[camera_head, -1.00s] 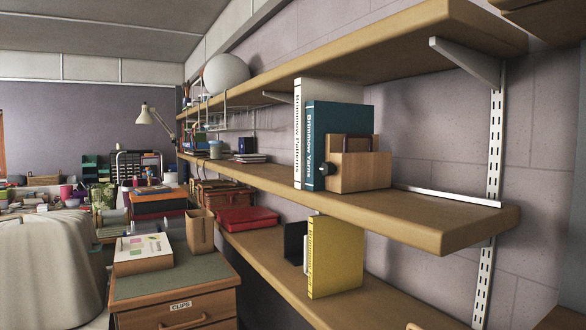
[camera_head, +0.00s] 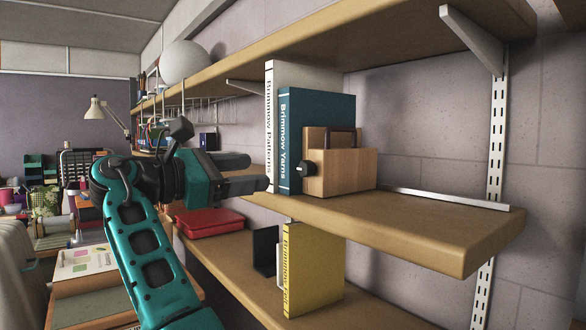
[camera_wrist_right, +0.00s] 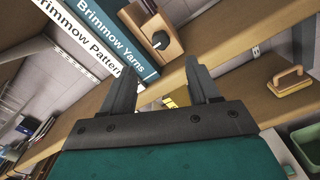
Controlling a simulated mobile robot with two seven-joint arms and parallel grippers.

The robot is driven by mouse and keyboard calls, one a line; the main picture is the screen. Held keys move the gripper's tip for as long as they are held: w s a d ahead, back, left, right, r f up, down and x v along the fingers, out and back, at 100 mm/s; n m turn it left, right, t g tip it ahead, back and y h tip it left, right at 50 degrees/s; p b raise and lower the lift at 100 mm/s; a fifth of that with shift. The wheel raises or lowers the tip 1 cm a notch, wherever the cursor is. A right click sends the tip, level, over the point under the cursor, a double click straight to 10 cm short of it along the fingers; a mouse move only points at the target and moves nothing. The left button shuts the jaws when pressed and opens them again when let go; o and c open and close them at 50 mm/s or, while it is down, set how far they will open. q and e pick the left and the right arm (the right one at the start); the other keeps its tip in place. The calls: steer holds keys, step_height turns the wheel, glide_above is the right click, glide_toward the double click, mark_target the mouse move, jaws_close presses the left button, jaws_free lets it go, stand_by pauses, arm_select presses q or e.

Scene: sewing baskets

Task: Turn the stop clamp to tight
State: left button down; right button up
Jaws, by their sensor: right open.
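The stop clamp is a light wooden block (camera_head: 345,172) on the middle shelf, against the right side of the teal book (camera_head: 302,150). A black knob (camera_head: 308,169) sits on its face toward me. The wrist view shows the clamp's wood (camera_wrist_right: 174,48) and its black knob (camera_wrist_right: 160,40) just beyond the fingertips. My right gripper (camera_head: 258,173) is open and empty, left of the knob and in front of the books; its spread fingers also show in the wrist view (camera_wrist_right: 158,72). It appears apart from the knob. My left gripper is in neither current view.
A white book (camera_head: 271,125) stands left of the teal one. The upper shelf (camera_head: 400,45) hangs above the clamp. A yellow binder (camera_head: 315,270) stands on the shelf below. The middle shelf (camera_head: 440,222) is mostly clear right of the clamp, apart from a metal strip.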

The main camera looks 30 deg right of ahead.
mark_target(303, 168)
steer(key=d, duration=0.8)
steer(key=w+d+p, duration=0.1)
steer(key=d, duration=0.3)
steer(key=shift+f, duration=0.1)
steer(key=shift+c, duration=0.4)
steer(key=c, duration=1)
steer(key=shift+o, duration=0.2)
